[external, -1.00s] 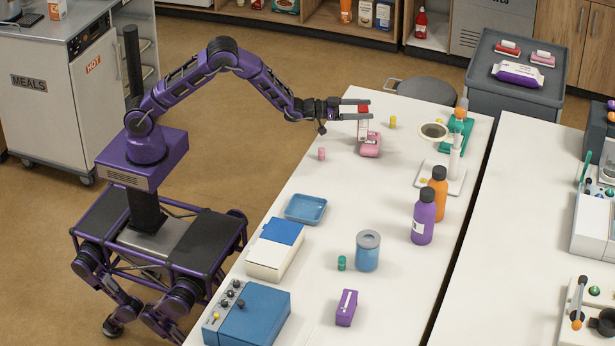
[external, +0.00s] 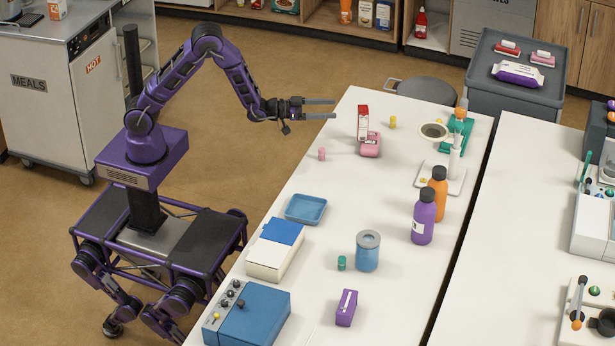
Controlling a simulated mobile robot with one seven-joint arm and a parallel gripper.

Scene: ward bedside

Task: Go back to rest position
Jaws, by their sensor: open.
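My gripper (external: 319,109) is open and empty, its two fingers pointing right near the left edge of the white table (external: 320,245). A small red and white box (external: 363,123) stands upright to the right of the fingertips, apart from them. A pink item (external: 370,147) sits right beside the box; I cannot tell whether they touch.
A small pink cylinder (external: 321,154) and a yellow one (external: 393,122) stand near the box. A blue tray (external: 306,209), a blue jar (external: 368,252), a purple bottle (external: 424,217) and an orange bottle (external: 438,193) are on the table. Free floor lies left of the table.

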